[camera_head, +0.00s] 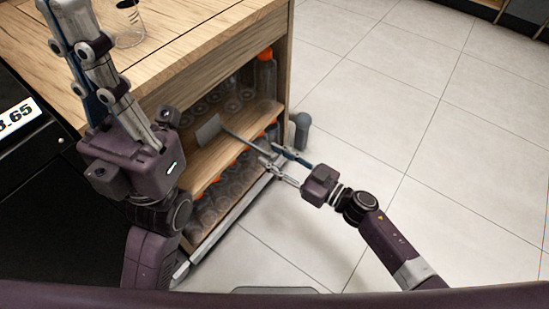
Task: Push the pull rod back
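The pull rod (240,138) is a thin grey bar with a flat grey plate (208,130) at its far end. It reaches out of the open shelf of the wooden cabinet. My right gripper (268,154) is at the rod's near end, with its two fingers on either side of it. Whether the fingers press on the rod is too small to tell. My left gripper (66,12) is large and near the camera at the left, over the cabinet's top, away from the rod. Its fingertips are at or past the picture's edge, and I see nothing held in it.
Orange-capped bottles (266,75) stand on the wooden cabinet's (215,52) shelves, several below the rod. A clear glass (128,28) stands on top. A grey post-like part (301,130) sticks out at the cabinet's right side. The tiled floor (430,110) at the right is clear.

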